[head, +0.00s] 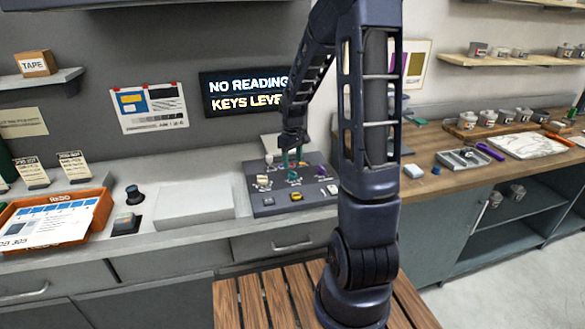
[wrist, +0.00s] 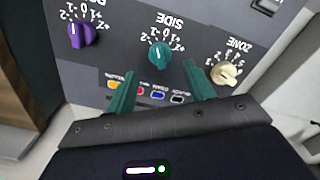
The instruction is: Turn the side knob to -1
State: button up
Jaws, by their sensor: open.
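The side knob (wrist: 160,58) is green, with a white pointer line, and sits in the middle of the dark panel (wrist: 115,60) in the wrist view. Its pointer aims up in the picture, near the middle of its scale; I cannot read the exact number. In the head view the green knob (head: 293,177) shows small on the sloped panel. My gripper (wrist: 160,88) is open, its two green fingers apart and pointing at the side knob. The knob shows between and just beyond the fingertips. Nothing is held. In the head view my gripper (head: 291,158) hangs above the panel.
A purple knob (wrist: 82,34) and a cream ZONE knob (wrist: 225,74) flank the side knob. A row of small coloured keys (wrist: 158,95) lies close to the fingers. A wall display (head: 243,93) reads "NO READING" and "KEYS LEVE", partly hidden by my arm.

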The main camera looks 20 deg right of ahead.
aim_at(293, 172)
notch_tip(293, 172, up, 6)
jog(key=shift+f, duration=0.1)
dwell(0.4)
jog(key=s+r+m+t, duration=0.1)
jog(key=s+r+m, duration=0.1)
jog(key=s+r, duration=0.3)
jog(key=s+d+r+m+t, duration=0.1)
jog(key=s+r, duration=0.4)
jog(key=s, duration=0.7)
jog(key=s+d+r+m+t, duration=0.1)
jog(key=s+r+m+t, duration=0.1)
jog(key=s, duration=0.7)
notch_tip(293, 172, up, 3)
jog(key=shift+d+f+m+t, duration=0.1)
jog(key=shift+d+m+t, duration=0.2)
jog(key=shift+m, duration=0.2)
jog(key=shift+s, duration=0.1)
dwell(1.4)
